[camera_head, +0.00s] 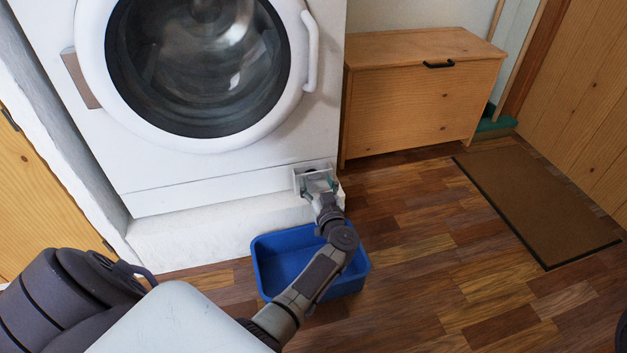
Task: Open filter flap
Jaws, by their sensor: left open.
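The filter flap (298,182) is at the lower right of the white washing machine's front, just above the masonry base. It looks like a small pale square piece that stands out from the panel, with a dark recess behind it. My left gripper (317,183) is right at the flap and overlaps it in the head view. Its jaws are open. I cannot tell whether a finger touches the flap, because the gripper hides part of it. My right gripper is not in view.
A blue basin (285,262) stands on the floor beneath my left forearm. The washing machine (230,170) has its round door shut. A wooden cabinet (415,105) stands to the right, and a brown mat (535,205) lies on the floor. The floor between is clear.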

